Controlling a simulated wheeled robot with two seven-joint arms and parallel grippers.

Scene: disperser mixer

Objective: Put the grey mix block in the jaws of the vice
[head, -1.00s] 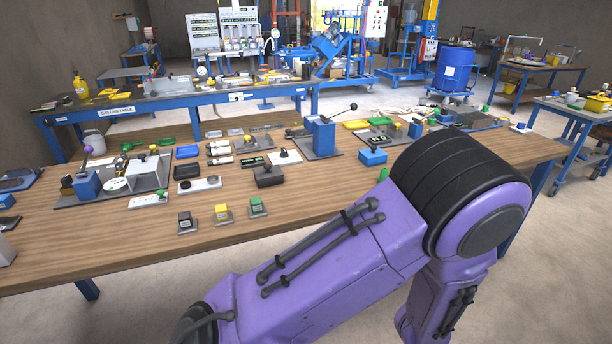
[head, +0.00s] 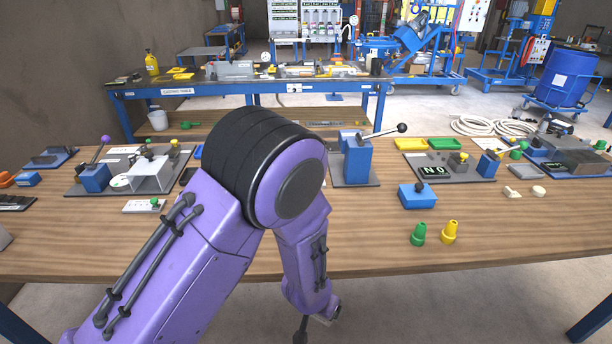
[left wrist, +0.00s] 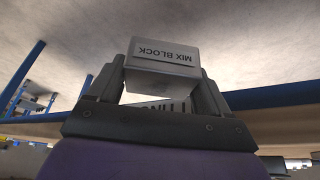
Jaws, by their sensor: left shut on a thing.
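The grey mix block (left wrist: 163,52), with a label reading MIX BLOCK that appears upside down, is between the fingers of my left gripper (left wrist: 163,72) in the left wrist view. The fingers are shut on its sides. No part is marked as the vice. Blue lever devices stand at the left (head: 95,178), middle (head: 357,160) and right (head: 489,164) of the table; I cannot tell which is the vice. My right gripper is not in view.
The wooden table (head: 520,230) spans the view. A green cone-shaped piece (head: 418,234) and a yellow one (head: 449,232) stand near its front, with a blue box (head: 417,196) behind. My left arm hides the table's left-middle part. The right front is clear.

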